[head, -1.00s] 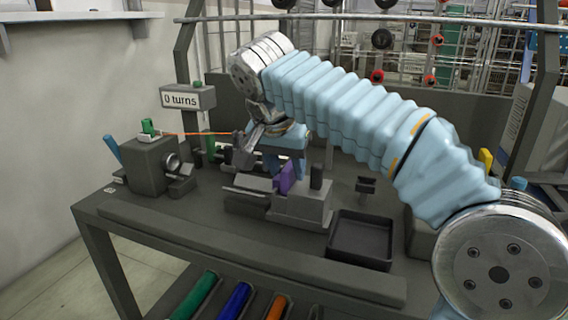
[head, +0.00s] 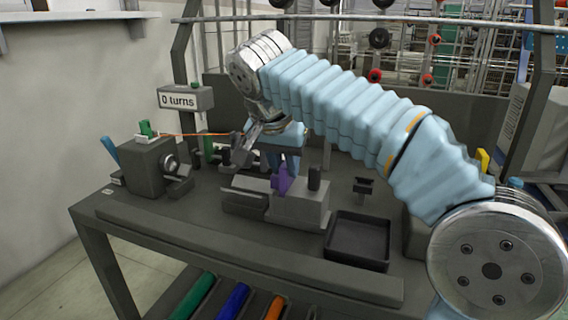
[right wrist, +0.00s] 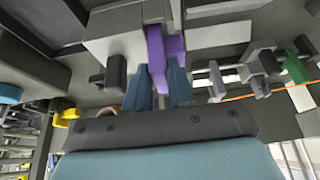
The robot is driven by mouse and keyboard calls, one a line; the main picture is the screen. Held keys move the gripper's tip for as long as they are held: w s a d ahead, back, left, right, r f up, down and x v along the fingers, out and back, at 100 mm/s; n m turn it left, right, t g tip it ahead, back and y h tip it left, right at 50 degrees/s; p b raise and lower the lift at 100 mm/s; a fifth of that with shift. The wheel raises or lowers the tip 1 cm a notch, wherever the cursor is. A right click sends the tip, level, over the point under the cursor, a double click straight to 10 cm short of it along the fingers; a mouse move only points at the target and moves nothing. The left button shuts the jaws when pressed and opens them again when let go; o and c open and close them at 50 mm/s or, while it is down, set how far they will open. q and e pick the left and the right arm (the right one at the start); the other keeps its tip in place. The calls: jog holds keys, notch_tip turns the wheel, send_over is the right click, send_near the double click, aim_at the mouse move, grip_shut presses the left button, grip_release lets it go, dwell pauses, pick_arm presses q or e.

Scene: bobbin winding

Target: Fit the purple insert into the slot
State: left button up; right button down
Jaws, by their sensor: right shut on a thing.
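The purple insert (head: 281,181) is at the left end of a grey block (head: 300,201) on the bench, beside a dark upright post (head: 314,178). In the right wrist view the purple insert (right wrist: 157,55) is between the blue fingertips of my right gripper (right wrist: 159,84), against the grey block (right wrist: 113,28). My right gripper (head: 283,163) is shut on the insert, reaching it from behind and above. The slot is hidden, so I cannot tell how deep the insert sits. My left gripper is out of view.
A winder (head: 149,167) with a green part stands at the left, an orange thread running right from it. A "0 turns" sign (head: 186,98) stands behind. An empty dark tray (head: 357,241) is right of the block. Coloured spools (head: 233,302) lie below the bench top.

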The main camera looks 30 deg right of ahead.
notch_tip(320, 180, up, 6)
jog(key=p, duration=0.3)
jog(key=shift+f, duration=0.25)
jog(key=shift+r, duration=0.5)
